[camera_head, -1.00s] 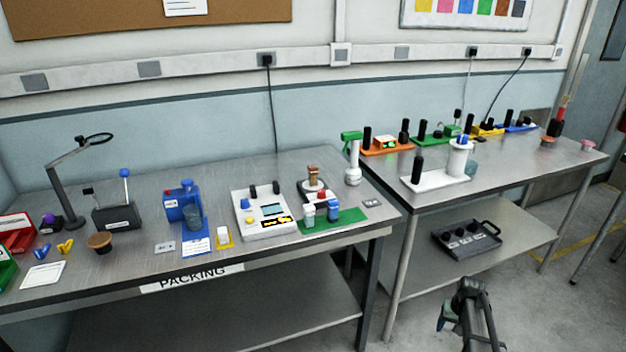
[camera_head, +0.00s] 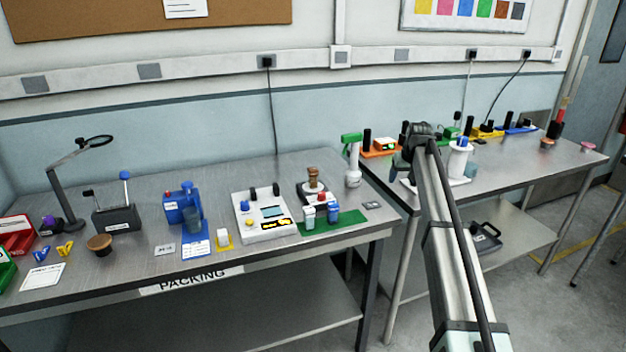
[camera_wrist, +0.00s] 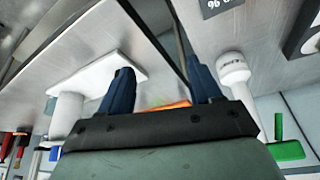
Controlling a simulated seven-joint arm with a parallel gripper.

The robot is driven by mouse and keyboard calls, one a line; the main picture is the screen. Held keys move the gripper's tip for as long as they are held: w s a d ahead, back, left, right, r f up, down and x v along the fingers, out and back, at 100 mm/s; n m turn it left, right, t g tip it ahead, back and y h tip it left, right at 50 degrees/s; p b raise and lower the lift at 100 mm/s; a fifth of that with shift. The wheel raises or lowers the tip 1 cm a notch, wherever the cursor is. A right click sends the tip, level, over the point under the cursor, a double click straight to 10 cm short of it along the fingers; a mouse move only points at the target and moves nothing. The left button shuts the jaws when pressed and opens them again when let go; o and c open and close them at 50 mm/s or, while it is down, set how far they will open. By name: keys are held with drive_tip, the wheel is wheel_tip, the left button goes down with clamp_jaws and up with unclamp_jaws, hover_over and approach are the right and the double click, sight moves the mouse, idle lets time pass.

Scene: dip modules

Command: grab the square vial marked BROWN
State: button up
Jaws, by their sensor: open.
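My gripper (camera_head: 401,165) is up over the gap between the two benches, in front of the right bench's left end. In the wrist view my gripper (camera_wrist: 160,72) has its two dark blue fingers apart with nothing between them. On the green mat (camera_head: 350,217) of the packing bench stand a small pale vial (camera_head: 308,217) and a small blue-topped vial (camera_head: 333,214), side by side, left of my gripper. Their lettering is too small to read, so I cannot tell which is marked BROWN. The wrist view does not show these vials clearly.
A white device with buttons (camera_head: 264,228) stands left of the mat. A brown-topped item (camera_head: 312,180) is behind the vials. A green-and-white spray bottle (camera_head: 352,165) stands near my gripper. A white stand (camera_head: 459,165) is on the right bench.

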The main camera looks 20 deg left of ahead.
drive_tip(key=s+a+r+n, duration=0.1)
drive_tip(key=s+a+r, duration=0.15)
drive_tip(key=a, duration=0.55)
drive_tip(key=s+a+r+n, duration=0.15)
drive_tip(key=a+r, duration=0.25)
drive_tip(key=a, duration=0.4)
drive_tip(key=n+g+y, duration=0.1)
approach(313, 169)
drive_tip(key=x, duration=1)
drive_tip(key=shift+f, duration=0.15)
drive_tip(key=c, duration=1.1)
drive_tip(key=shift+c, duration=0.2)
drive_tip(key=shift+r, duration=0.2)
